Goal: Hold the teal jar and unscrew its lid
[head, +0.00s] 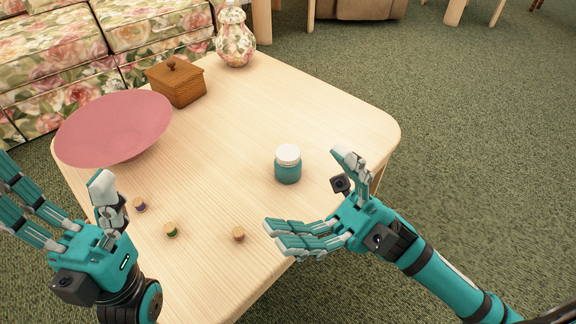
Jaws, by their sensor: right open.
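The teal jar (288,172) stands upright on the light wooden table, right of its middle. Its white lid (288,153) sits on top. My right gripper (308,198) is open and empty, with its fingers spread just to the right of and nearer than the jar, not touching it. My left gripper (72,200) is at the lower left, near the table's left edge, with its fingers spread apart and nothing between them. It is well away from the jar.
On the table (225,130) are a pink bowl (115,125), a wooden box (176,84), a floral lidded vase (235,40) and small spools, purple (139,205), green (171,230) and brown (238,234). A floral sofa (60,50) stands behind. The table around the jar is clear.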

